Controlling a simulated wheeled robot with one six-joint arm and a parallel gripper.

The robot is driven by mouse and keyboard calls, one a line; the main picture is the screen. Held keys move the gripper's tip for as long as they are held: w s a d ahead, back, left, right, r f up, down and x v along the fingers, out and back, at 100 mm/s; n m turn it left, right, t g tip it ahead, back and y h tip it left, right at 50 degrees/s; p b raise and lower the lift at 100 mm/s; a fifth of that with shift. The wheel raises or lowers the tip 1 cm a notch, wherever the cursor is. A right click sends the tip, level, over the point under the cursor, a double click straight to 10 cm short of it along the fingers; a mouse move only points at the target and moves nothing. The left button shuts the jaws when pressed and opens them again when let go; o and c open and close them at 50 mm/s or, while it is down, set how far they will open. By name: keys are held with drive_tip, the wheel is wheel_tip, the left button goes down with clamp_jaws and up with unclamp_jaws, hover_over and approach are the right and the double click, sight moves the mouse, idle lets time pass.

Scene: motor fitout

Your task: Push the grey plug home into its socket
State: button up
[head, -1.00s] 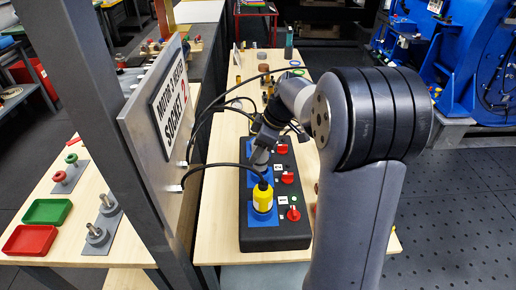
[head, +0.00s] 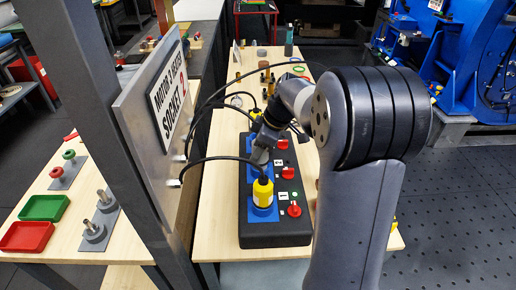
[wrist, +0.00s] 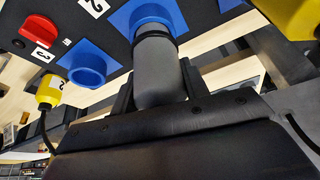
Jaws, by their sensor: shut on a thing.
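The grey plug (wrist: 158,65) is a grey cylinder with a dark band, in the wrist view. My gripper (wrist: 157,88) is shut on it, with one black finger on each side. The plug's far end meets the blue socket (wrist: 150,14) and appears to be in its mouth; how deep it sits is hidden. In the head view, the grey plug (head: 259,155) is at the middle of the black box (head: 275,239), partly hidden by my arm and gripper (head: 264,140).
A yellow plug (head: 263,190) with a black cable stands in the near blue socket (head: 263,213). Another blue socket (wrist: 88,62) is empty, with a yellow plug (wrist: 48,90) hanging nearby. Red switches (head: 294,209) line the box. A sign panel (head: 150,130) stands at left.

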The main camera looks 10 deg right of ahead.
drive_tip(key=shift+f+b, duration=0.8)
drive_tip(key=shift+f, duration=0.2)
drive_tip(key=o, duration=1.1)
drive_tip(key=shift+o, duration=0.2)
drive_tip(key=shift+r, duration=0.1)
drive_tip(key=v, duration=1)
drive_tip(key=shift+r, duration=0.35)
